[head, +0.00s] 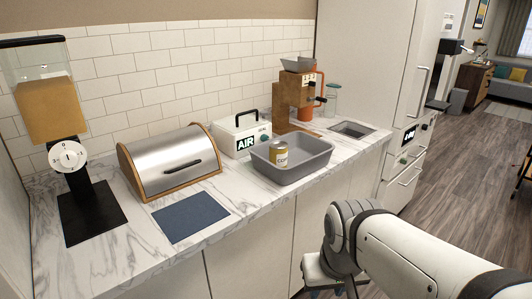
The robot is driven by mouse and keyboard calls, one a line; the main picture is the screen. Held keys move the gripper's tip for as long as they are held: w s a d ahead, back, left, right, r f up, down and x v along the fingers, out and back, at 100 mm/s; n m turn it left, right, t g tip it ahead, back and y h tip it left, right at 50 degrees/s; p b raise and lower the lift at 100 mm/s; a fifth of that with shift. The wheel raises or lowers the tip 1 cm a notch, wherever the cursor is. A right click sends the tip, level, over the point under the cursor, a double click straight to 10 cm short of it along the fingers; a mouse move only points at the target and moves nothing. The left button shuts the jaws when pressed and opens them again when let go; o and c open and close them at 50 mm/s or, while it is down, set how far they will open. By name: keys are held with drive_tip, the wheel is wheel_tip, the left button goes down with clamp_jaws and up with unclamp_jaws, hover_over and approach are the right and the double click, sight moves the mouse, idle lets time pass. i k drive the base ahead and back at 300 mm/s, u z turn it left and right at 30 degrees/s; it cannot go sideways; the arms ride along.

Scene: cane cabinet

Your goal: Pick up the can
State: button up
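The can (279,155) is small and yellowish with a pale label. It stands upright in a grey open bin (311,166) on the marble counter. The bin's front wall may hide the can's base. My arm comes in from the lower right, in front of the counter. My gripper (335,291) is at the bottom edge, below and to the right of the bin, apart from the can. Its fingers are mostly cut off by the frame, so I cannot see whether it is open.
A bread box (172,165), a dark blue mat (190,217) and a cereal dispenser (57,115) stand left of the bin. A white AIR box (239,134) is behind it. A wooden machine (296,95) and a sunken basin (352,130) are farther right. The floor at right is open.

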sight(278, 150)
drive_tip(key=z, duration=0.1)
drive_tip(key=i, duration=1.3)
drive_tip(key=u, duration=0.55)
